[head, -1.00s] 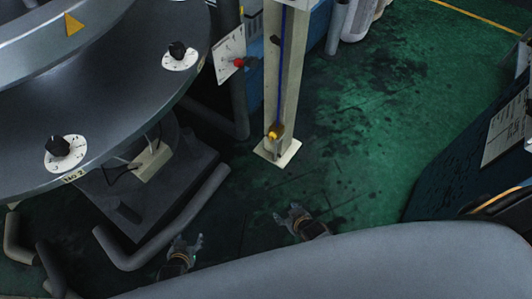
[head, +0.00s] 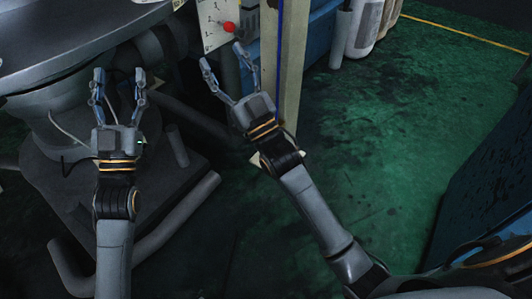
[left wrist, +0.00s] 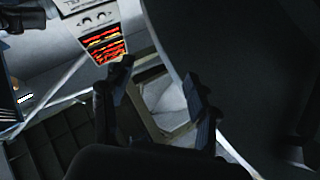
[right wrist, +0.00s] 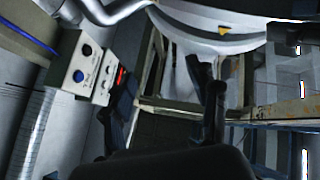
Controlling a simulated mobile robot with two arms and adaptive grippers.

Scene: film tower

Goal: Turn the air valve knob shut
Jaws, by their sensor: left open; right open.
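A red knob (head: 229,28) stands out from a white marked plate (head: 212,22) beside the round machine; which knob is the air valve is not labelled legibly. My right gripper (head: 223,60) is open and empty, just below the plate, with the red knob close to its right fingertip in the picture; the depth gap is unclear. My left gripper (head: 119,82) is open and empty in front of the machine's pedestal. In the right wrist view a pale box with black and blue knobs (right wrist: 79,76) shows left of my right gripper (right wrist: 170,85).
A pale post (head: 294,65) with a blue line stands right of my right gripper, its lower part partly hidden by my arm. The machine's grey rim (head: 75,55) is at upper left. Thick pipes (head: 190,225) lie low. Green floor (head: 370,150) at right is open.

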